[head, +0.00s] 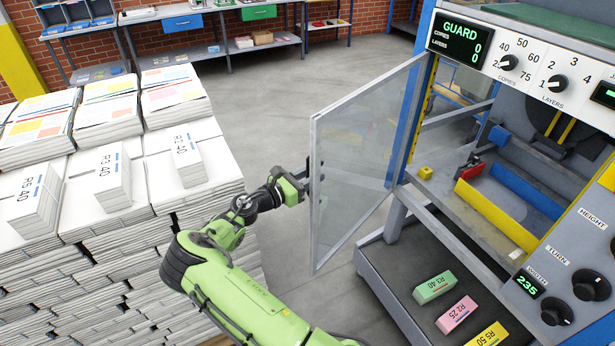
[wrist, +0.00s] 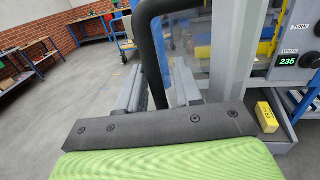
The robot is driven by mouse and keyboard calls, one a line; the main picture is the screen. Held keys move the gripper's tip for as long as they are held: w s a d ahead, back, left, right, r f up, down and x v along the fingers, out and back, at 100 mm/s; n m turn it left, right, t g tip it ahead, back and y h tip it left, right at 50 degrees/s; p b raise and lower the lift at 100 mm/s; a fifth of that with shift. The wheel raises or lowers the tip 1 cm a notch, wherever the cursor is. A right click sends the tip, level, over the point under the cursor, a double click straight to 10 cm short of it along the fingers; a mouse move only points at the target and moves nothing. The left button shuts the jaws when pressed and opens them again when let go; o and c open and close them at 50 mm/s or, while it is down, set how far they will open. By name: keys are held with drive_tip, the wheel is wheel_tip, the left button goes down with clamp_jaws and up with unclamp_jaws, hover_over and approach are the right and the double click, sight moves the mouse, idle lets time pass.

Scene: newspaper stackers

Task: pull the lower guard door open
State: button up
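The guard door (head: 360,150), a clear panel in a grey frame, stands swung out open on the left side of the machine, hinged near the blue post. Its black handle (head: 311,170) is on the free edge. My gripper (head: 306,178) is at that handle. In the wrist view, the curved black handle (wrist: 152,50) runs down between the grey fingers of my gripper (wrist: 158,92), which appear closed around it. The exact contact is partly hidden by the dark plate of my gripper.
Stacks of newspapers (head: 100,200) stand close on the left of my arm. The machine's control panel (head: 520,60) reads GUARD with zeros. Green, pink and yellow bundles (head: 457,314) lie on the lower shelf. Workbenches (head: 185,20) line the back wall; the floor between is clear.

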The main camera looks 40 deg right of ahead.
drive_tip(key=a+b, duration=0.1)
drive_tip(key=a, duration=1.4)
drive_tip(key=shift+w+a, duration=0.2)
drive_tip(key=shift+a, duration=0.2)
drive_tip(key=shift+c, duration=0.5)
